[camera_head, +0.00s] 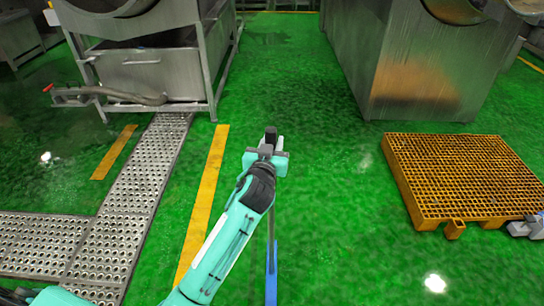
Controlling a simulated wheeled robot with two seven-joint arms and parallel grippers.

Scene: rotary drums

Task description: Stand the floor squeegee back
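The floor squeegee has a thin grey pole (274,215) that runs down from my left gripper to a narrow blue part (271,274) near the bottom edge of the view. My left gripper (269,146), at the end of the teal arm, appears shut around the upper pole. The pole looks roughly upright. The gripper hides part of the pole, and I cannot tell whether the blue end touches the floor. A grey jointed piece (525,228) at the right edge may be my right gripper. It is cut off, and its jaws cannot be made out.
A yellow grated platform (455,175) lies at the right. A steel machine (425,65) stands behind it, and a steel frame with a tank (150,75) stands at the back left. A perforated metal drain cover (140,195) crosses the left floor. The green floor between is clear.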

